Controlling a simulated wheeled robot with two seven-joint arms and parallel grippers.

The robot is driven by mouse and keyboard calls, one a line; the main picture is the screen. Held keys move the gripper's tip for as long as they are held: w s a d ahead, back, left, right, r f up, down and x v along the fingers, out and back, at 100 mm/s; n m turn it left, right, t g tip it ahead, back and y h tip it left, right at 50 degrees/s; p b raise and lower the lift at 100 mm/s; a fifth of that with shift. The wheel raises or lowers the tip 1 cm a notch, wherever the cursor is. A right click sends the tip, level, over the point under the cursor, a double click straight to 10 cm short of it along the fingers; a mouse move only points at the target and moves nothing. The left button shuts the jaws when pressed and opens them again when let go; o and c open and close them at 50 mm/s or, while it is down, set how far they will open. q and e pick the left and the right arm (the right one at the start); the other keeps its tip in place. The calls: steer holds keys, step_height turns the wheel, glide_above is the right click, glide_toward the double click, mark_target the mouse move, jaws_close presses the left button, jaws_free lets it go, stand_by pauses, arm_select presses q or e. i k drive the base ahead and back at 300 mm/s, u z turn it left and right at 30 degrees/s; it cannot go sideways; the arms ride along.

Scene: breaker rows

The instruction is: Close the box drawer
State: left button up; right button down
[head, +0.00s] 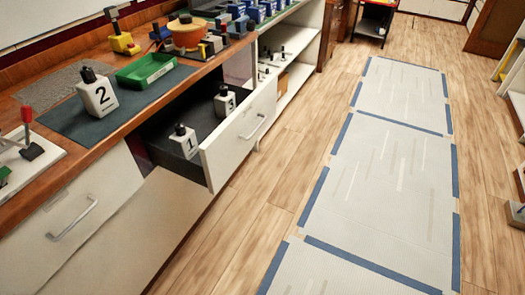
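The box drawer (232,140) stands pulled out from the wooden-topped bench, with its white front and metal handle (254,127) facing the aisle. Inside it are a white block marked 1 with a black knob (185,144) near the left end and a similar block marked 3 (225,103) farther back. A block marked 2 (98,95) stands on the dark mat on the counter above. Neither of my grippers is in the head view, so their state does not show.
A green tray (146,70) and an orange bowl (187,34) are on the counter (95,140). A shut drawer with a handle (72,220) is at the lower left. Open shelves (295,50) stand beyond the drawer. The floor aisle with taped white mats (385,180) is clear.

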mark_target(222, 144)
steer(key=z, duration=0.4)
steer(key=i, duration=1.15)
steer(key=u, duration=0.55)
